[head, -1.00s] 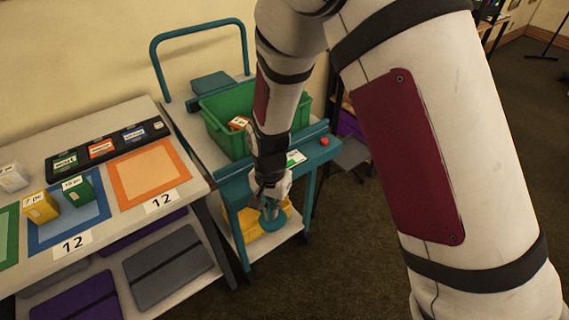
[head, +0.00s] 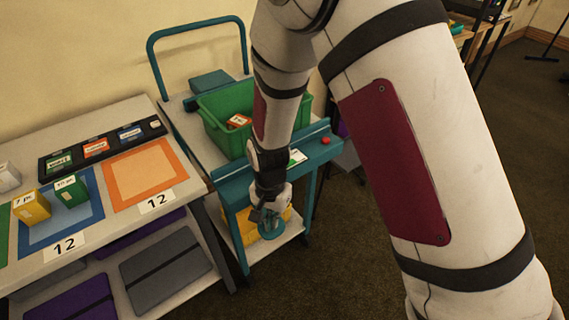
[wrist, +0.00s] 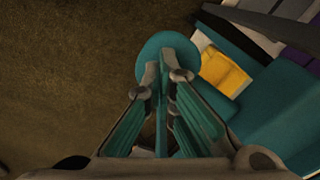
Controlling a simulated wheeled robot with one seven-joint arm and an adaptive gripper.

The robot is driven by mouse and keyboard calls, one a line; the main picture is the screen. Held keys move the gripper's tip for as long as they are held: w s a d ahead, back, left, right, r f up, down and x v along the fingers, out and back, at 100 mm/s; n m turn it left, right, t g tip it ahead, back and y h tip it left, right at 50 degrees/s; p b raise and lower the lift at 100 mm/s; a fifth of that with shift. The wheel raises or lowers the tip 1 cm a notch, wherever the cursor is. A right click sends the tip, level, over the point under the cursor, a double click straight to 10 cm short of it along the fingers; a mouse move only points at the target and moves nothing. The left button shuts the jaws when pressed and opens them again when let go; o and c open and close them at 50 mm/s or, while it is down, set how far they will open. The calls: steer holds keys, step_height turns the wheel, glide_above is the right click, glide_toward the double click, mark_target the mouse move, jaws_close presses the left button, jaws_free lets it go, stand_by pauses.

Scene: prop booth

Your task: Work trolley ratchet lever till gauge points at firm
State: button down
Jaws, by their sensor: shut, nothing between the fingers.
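The teal trolley (head: 232,188) stands right of the table. A round teal disc (head: 270,231), seemingly the end of the ratchet lever, hangs low at its front. My gripper (head: 262,212) is shut at this disc, pointing down. In the wrist view the disc (wrist: 165,47) lies just beyond my fingertips (wrist: 160,75), with a narrow teal strip showing along the fingers; I cannot tell whether they touch it. A small white and green panel (head: 298,157), perhaps the gauge, is partly hidden by my arm. Its reading is too small to make out.
A green bin (head: 214,126) with an orange-and-white box sits on the trolley, and a red knob (head: 326,140) is at its front right corner. A yellow item (head: 246,228) lies on the lower shelf. The table (head: 187,183) is close on the left. Open floor lies in front.

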step_height(320, 180, up, 9)
steer(key=p, duration=0.6)
stand_by(0.3)
stand_by(1.4)
steer(key=shift+f+m+p, duration=0.35)
steer(key=shift+f+m, duration=0.25)
steer(key=shift+m, duration=1.4)
steer(key=shift+f+m+p, duration=0.4)
steer(key=shift+f+m, duration=0.2)
steer(key=shift+m, duration=1.4)
steer(key=shift+f+m+p, duration=0.35)
steer(key=shift+f+m, duration=0.25)
steer(key=shift+m, duration=1.4)
steer(key=shift+f, duration=0.1)
steer(key=shift+f+b, duration=1.2)
steer(key=shift+f, duration=1.55)
step_height(320, 180, up, 9)
steer(key=p, duration=0.4)
steer(key=shift+p, duration=0.4)
